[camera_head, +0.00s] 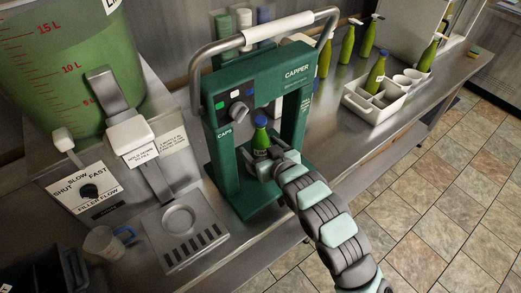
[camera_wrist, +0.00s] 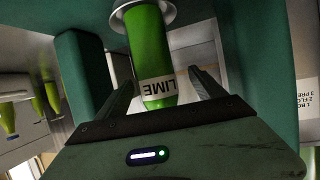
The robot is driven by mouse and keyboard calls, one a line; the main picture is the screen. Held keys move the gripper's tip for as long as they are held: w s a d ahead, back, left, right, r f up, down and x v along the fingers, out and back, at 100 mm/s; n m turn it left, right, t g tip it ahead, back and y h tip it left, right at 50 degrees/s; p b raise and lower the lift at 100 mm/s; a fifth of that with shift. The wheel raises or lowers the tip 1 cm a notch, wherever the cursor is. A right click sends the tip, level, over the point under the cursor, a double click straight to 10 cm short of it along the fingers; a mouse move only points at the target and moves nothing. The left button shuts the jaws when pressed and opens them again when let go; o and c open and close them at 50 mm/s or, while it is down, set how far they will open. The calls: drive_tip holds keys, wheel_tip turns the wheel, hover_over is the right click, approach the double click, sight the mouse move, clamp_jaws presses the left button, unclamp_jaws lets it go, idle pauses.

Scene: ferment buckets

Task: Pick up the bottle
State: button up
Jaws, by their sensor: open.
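A green bottle (camera_head: 261,134) with a blue cap stands upright inside the green capper (camera_head: 222,160). My gripper (camera_head: 258,166) reaches into the capper at the bottle's lower part. My gripper's two fingers (camera_wrist: 157,90) are spread on either side of the bottle, with gaps visible between fingers and glass. The gripper is open. The bottle's base is hidden behind my gripper in the head view.
A filler with a green tank (camera_head: 60,70) and a drip tray (camera_head: 185,235) stands left of the capper. A measuring cup (camera_head: 104,243) is beside it. A white divided crate (camera_head: 375,104) holds another green bottle; several more bottles stand behind. Counter between capper and crate is mostly clear.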

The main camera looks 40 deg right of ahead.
drive_tip(key=shift+d+p+x, duration=0.2)
drive_tip(key=shift+p+x, duration=0.15)
drive_tip(key=shift+x, duration=1.7)
drive_tip(key=shift+s, duration=0.1)
drive_tip(key=shift+c, duration=0.2)
clamp_jaws()
drive_tip(key=shift+r, duration=0.1)
